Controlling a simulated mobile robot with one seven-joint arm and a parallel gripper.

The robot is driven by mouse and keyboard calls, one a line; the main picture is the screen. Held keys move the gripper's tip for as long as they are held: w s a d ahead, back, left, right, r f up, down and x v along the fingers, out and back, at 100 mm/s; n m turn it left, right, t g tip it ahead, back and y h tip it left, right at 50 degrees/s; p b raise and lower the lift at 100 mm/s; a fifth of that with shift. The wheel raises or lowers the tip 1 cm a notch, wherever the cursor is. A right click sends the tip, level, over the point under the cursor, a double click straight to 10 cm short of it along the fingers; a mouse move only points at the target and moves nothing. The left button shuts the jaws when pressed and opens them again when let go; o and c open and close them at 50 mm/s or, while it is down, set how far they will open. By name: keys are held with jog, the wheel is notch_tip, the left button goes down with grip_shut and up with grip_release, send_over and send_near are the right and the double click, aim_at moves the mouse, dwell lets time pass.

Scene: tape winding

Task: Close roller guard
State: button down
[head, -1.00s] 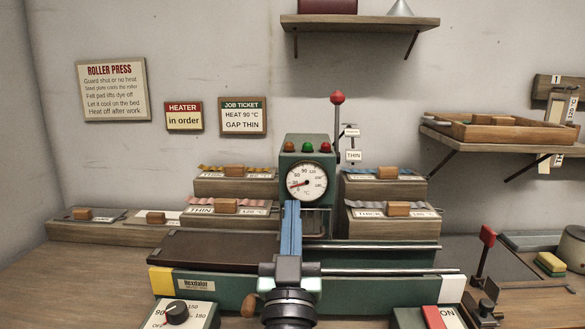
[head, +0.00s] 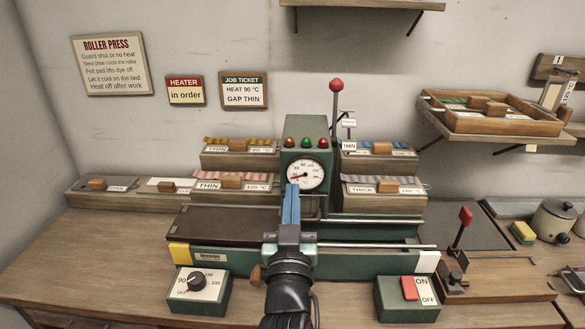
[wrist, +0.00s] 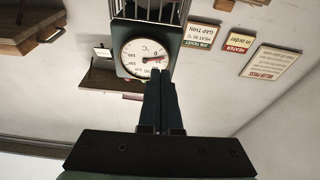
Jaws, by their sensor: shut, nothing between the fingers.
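The green roller press (head: 317,134) stands at the middle of the bench, with a round gauge on its front. My gripper (head: 291,188) is shut and empty, its blue fingers pointing up in front of the gauge's lower left. In the wrist view, which is upside down, the fingertips (wrist: 158,76) overlap the gauge's edge. A barred metal cage, probably the roller guard (wrist: 152,10), shows beside the gauge and is cut off by the frame edge. In the head view my gripper and arm hide much of that area. I cannot tell whether the guard is open.
A dark plate (head: 218,224) lies on the press bed at left. A heat dial box (head: 199,291) and an ON/OFF switch box (head: 407,299) stand in front. A red-knobbed lever (head: 465,216) stands at right. Trays of labelled strips flank the press.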

jog(key=shift+w+r+g+p, duration=0.25)
jog(key=shift+r+g+p, duration=0.45)
jog(key=shift+p, duration=2.15)
jog(key=shift+w+f+g+p, duration=0.15)
jog(key=shift+g+p, duration=0.15)
jog(key=shift+p, duration=0.7)
jog(key=shift+r, duration=0.2)
jog(key=s+d+r+m+t+p, duration=0.1)
jog(key=s+r+t, duration=0.15)
jog(key=r, duration=0.95)
jog(key=s+d+r+t, duration=0.1)
jog(key=s+r+t, duration=0.15)
jog(key=r, duration=0.95)
jog(key=s+r+t+p, duration=0.1)
jog(key=s+r+t, duration=0.2)
jog(key=s+r, duration=1.5)
notch_tip(320, 180, up, 3)
jog(key=shift+d+t+p, duration=0.15)
jog(key=shift+t+p, duration=0.15)
